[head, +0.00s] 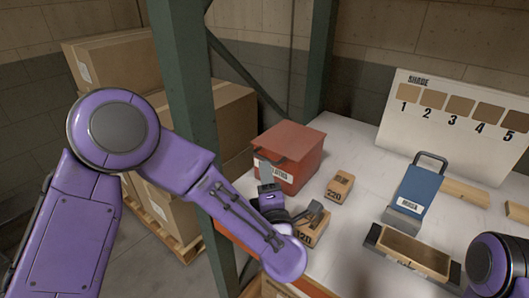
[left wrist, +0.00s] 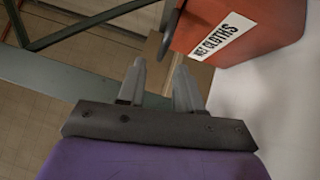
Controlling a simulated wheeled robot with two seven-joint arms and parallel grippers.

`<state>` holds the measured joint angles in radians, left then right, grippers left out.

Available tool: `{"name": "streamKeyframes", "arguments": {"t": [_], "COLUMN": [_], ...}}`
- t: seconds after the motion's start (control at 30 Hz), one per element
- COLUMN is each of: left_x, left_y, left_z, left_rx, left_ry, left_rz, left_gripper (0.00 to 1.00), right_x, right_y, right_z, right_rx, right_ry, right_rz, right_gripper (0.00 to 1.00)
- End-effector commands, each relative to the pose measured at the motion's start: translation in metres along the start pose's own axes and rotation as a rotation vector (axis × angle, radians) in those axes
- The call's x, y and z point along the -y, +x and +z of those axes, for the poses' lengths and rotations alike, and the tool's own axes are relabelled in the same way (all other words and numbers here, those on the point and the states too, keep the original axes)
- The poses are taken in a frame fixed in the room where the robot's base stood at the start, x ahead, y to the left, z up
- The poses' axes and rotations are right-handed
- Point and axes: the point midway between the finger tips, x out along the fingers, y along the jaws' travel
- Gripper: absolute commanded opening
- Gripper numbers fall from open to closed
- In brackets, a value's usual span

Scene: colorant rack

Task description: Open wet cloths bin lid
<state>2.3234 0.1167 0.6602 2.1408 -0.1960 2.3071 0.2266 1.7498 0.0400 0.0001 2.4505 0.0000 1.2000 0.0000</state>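The red wet cloths bin (head: 308,172) stands at the back left of the white table, its lid (head: 290,139) down. A dark handle or lip runs along the lid's front edge. In the left wrist view the bin (left wrist: 265,30) is at the upper right, with its WET CLOTHS label (left wrist: 222,36) tilted. My left gripper (head: 265,170) is in front of the bin and covers part of its label. In the left wrist view its two grey fingers (left wrist: 159,82) are apart with nothing between them. They appear to the left of the bin.
Sanding blocks marked 220 (head: 340,187) and 120 (head: 312,230) are near my left gripper. A green rack post (head: 185,90) stands beside my left arm.

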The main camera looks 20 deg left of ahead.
Motion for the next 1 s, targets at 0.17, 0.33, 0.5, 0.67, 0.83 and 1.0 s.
{"name": "streamKeyframes", "arguments": {"t": [0.17, 0.33, 0.5, 0.67, 0.83, 1.0], "left_x": [-0.003, -0.002, 0.0, 0.0, 0.0, -0.002], "left_y": [0.041, 0.062, 0.067, 0.067, 0.067, 0.067], "left_z": [0.001, 0.001, 0.0, 0.0, -0.001, -0.001], "left_rx": [-0.001, 0.0, 0.001, 0.0, 0.0, -0.002], "left_ry": [-0.001, 0.0, 0.002, 0.002, 0.002, 0.005], "left_rz": [-0.001, 0.0, 0.0, 0.0, 0.0, -0.003], "left_gripper": [0.35, 0.35, 0.35, 0.28, 0.0, 0.0], "right_x": [-0.001, -0.002, -0.002, -0.002, -0.002, -0.002], "right_y": [-0.016, -0.021, -0.021, -0.021, -0.021, -0.023], "right_z": [-0.007, -0.009, -0.009, -0.009, -0.009, -0.01], "right_rx": [0.0, -0.001, -0.001, -0.001, -0.001, -0.001], "right_ry": [0.0, 0.0, 0.0, 0.0, 0.0, 0.0], "right_rz": [0.0, 0.0, 0.0, 0.0, 0.0, 0.0], "right_gripper": [0.65, 0.65, 0.65, 0.65, 0.65, 0.65]}}
